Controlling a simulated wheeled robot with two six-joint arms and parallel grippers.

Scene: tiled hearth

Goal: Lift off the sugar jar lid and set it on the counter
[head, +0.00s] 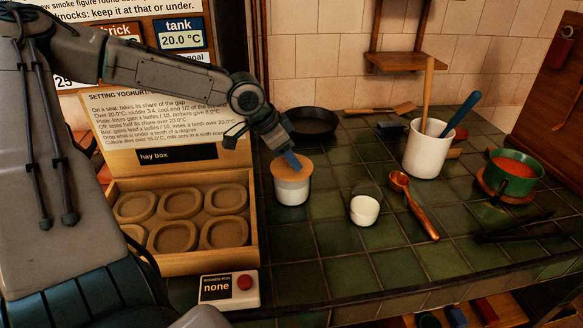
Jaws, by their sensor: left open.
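The sugar jar (292,193) is a small whitish jar standing upright on the green tiled counter (340,270). Its round light-brown lid (281,172) sits on top of it. My left gripper (292,163) reaches down from the upper left, with its bluish fingertips right at the top of the lid. The gripper is open; whether its fingers touch the lid I cannot tell. My right gripper is out of view.
A small cup with white contents (364,210) and a copper ladle (412,207) lie right of the jar. A dark pan (312,121) is behind, and a white utensil crock (426,155) is farther right. The hay box (180,262) stands left. Tiles before the jar are clear.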

